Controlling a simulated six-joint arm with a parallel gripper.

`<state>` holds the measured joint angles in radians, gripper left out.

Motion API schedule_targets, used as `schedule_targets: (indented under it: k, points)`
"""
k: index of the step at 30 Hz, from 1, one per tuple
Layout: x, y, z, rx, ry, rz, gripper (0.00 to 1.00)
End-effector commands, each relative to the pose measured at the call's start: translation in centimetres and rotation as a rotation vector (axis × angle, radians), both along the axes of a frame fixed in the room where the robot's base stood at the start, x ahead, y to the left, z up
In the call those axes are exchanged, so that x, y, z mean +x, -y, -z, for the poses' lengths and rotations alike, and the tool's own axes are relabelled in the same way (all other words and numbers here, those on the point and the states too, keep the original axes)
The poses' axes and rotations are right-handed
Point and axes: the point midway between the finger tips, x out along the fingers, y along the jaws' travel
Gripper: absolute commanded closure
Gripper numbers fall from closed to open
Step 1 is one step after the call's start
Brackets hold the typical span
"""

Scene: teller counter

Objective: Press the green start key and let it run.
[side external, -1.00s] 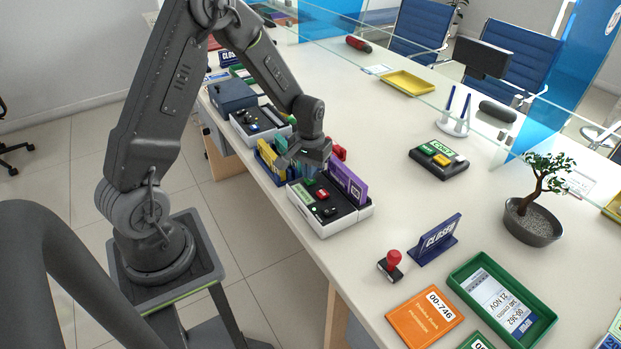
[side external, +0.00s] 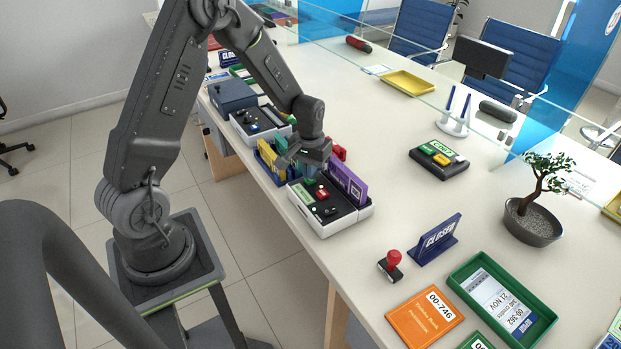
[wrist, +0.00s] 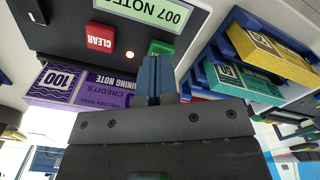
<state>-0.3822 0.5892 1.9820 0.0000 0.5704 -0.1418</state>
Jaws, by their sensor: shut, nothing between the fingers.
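The note machine (side external: 350,219) is a white box with a black top near the counter's front edge. Its green key (wrist: 160,47) shows in the wrist view, partly hidden behind my fingertips. My gripper (wrist: 156,72) is shut and empty, with its tips over the green key; I cannot tell whether they press it. In the side view my gripper (side external: 301,166) is low over the machine's far end. The red CLEAR key (wrist: 99,37) is beside the green key.
Purple notes (side external: 348,184) stand at the machine's right side. A blue rack (side external: 266,163) with yellow and teal notes is just behind. A second similar machine (side external: 244,131) stands farther back.

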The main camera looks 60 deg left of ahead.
Motion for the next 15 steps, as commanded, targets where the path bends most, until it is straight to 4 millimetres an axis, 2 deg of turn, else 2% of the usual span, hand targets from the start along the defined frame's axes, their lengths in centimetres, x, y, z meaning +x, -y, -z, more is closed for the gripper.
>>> schedule_targets:
  k: [15]
  points:
    - [0.0, 0.0, -4.1, 0.001, 0.001, 0.0, 1.0]
